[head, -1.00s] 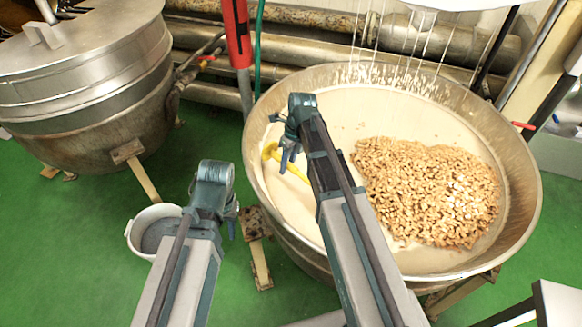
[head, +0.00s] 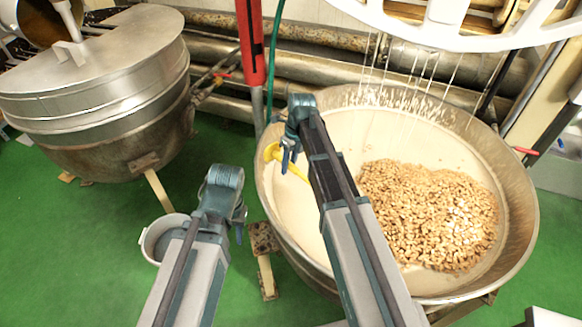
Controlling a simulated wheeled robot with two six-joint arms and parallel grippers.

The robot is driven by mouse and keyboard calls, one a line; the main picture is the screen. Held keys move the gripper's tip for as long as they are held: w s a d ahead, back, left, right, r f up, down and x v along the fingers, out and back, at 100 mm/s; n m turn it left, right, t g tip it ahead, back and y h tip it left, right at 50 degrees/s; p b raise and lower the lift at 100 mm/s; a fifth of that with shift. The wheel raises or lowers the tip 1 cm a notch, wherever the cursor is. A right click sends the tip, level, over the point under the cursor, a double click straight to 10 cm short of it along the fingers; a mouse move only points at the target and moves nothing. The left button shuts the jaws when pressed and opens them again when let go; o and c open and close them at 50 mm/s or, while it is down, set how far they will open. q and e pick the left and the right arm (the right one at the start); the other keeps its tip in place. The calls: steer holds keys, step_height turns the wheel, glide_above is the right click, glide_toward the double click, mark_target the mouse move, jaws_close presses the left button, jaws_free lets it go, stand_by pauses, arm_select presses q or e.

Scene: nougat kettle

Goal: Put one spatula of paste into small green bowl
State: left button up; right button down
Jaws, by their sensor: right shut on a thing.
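A large metal kettle (head: 527,222) holds pale, cream-coloured paste (head: 345,130) with a heap of nuts (head: 425,215) on its right side. A yellow tool (head: 271,152), apparently the spatula, shows in the kettle's left part, partly hidden behind my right arm. My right gripper (head: 287,160) is over the kettle's left side and is shut on this yellow tool. How much paste is on it cannot be seen. My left gripper (head: 239,232) hangs outside the kettle, left of its rim; its jaws are too small to read. No small green bowl is in view.
A grey-white bucket (head: 160,240) stands on the green floor, partly behind my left arm. A lidded metal kettle (head: 95,100) stands at the left. A red post (head: 250,45) and pipes run behind. White machinery hangs over the kettle at the top right.

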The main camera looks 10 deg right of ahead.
steer(key=shift+w+a+r+p, duration=0.2)
steer(key=shift+w+r+p, duration=0.15)
steer(key=shift+r+p, duration=0.7)
steer(key=shift+w+a+r+p, duration=0.2)
steer(key=shift+w+r+p, duration=0.15)
steer(key=shift+r+p, duration=0.75)
steer(key=shift+w+a+r+p, duration=0.2)
steer(key=shift+w+r+p, duration=0.15)
steer(key=shift+r+p, duration=0.7)
steer(key=shift+r, duration=0.15)
